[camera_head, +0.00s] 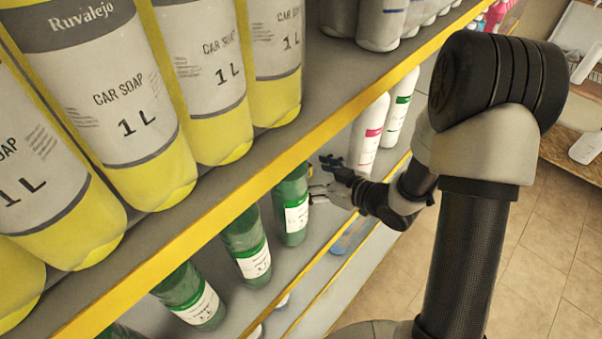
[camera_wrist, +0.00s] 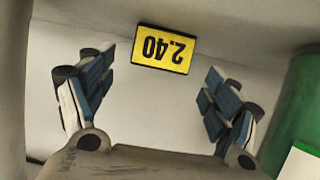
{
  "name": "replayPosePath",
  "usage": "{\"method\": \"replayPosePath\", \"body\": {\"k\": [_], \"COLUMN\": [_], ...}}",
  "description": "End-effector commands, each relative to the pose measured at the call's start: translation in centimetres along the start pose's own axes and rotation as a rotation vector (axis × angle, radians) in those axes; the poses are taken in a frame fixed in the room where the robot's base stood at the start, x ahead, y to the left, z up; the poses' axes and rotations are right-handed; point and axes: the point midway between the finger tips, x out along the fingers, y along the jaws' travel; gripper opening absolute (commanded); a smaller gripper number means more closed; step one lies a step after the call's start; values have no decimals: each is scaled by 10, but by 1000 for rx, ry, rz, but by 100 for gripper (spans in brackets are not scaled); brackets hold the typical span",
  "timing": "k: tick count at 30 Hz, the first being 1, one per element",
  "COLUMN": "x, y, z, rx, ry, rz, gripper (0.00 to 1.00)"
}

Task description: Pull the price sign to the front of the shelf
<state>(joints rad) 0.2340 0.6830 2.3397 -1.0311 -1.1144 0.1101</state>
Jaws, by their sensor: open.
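The price sign (camera_wrist: 163,49) is a small yellow plate with a dark border. It reads 2.40, upside down in the wrist view, and lies against a pale grey surface. My gripper (camera_wrist: 160,84) is open, its blue-padded fingers spread to either side of the sign's near end. Nothing is between the fingers, and I cannot tell how far the sign is in depth. In the head view my gripper (camera_head: 323,176) reaches into the lower shelf, just right of a green bottle.
A green bottle (camera_head: 291,205) stands close to my gripper and shows at the right edge of the wrist view (camera_wrist: 298,105). White bottles (camera_head: 369,136) stand beyond. The upper shelf's yellow edge (camera_head: 215,218) runs above, with large yellow car soap bottles (camera_head: 95,95) on it.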

Motion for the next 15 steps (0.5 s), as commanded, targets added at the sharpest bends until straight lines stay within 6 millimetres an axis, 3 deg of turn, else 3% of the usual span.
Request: {"method": "replayPosePath", "body": {"k": [6, 15], "x": [33, 46], "y": [-1, 0], "z": [1, 0], "rx": [0, 1], "ry": [0, 0], "rz": [-2, 1], "gripper": [82, 82]}}
